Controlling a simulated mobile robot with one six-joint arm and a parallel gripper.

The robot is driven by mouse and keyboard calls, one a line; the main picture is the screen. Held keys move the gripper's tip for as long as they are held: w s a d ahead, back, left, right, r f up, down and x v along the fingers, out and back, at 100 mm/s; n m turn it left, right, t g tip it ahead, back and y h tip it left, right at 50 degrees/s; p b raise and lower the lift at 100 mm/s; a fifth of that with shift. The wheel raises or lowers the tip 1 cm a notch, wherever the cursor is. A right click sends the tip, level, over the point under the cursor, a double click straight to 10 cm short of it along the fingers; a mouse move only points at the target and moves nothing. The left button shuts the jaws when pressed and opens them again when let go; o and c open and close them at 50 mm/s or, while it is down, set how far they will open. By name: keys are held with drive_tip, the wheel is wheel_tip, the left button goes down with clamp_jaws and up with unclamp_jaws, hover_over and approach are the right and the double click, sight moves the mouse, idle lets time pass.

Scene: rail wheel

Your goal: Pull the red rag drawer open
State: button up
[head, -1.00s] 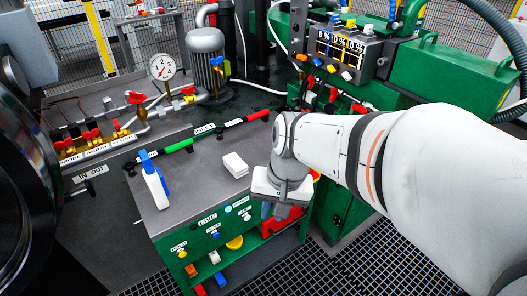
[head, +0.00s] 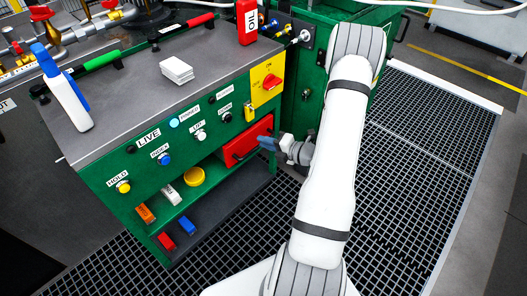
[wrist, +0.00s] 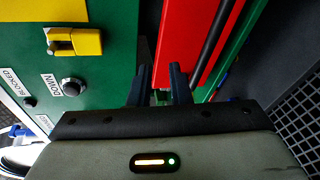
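The red rag drawer (head: 236,150) is set in the front of the green cabinet (head: 110,190), under its right end. It looks shut. In the wrist view the red drawer front (wrist: 184,35) fills the upper middle, with a dark bar handle (wrist: 216,42) along it. My gripper (head: 264,142) is just in front of the drawer's right end in the head view. In the wrist view my gripper (wrist: 162,76) has its two dark fingers apart, with nothing clearly between them. The handle lies to the right of both fingers there. Whether a fingertip touches the drawer cannot be told.
A yellow panel with a red knob (head: 271,84) and a yellow padlock (head: 249,111) sit above the drawer. An open shelf (head: 225,205) with small coloured blocks lies to the left. Dark grating floor (head: 410,180) to the right is clear.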

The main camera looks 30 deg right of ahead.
drive_tip(key=d+f+m+t+h+b, duration=0.1)
drive_tip(key=d+f+m+h, duration=0.25)
drive_tip(key=f, duration=0.25)
drive_tip(key=shift+m+y, duration=0.45)
drive_tip(key=x, duration=0.2)
drive_tip(key=b+x, duration=0.1)
drive_tip(key=x, duration=0.1)
drive_tip(key=b+x, duration=0.1)
drive_tip(key=x, duration=0.1)
drive_tip(key=shift+w+d, duration=0.25)
drive_tip(key=shift+w, duration=0.2)
drive_tip(key=shift+w+r, duration=0.1)
drive_tip(key=shift+c, duration=0.4)
clamp_jaws()
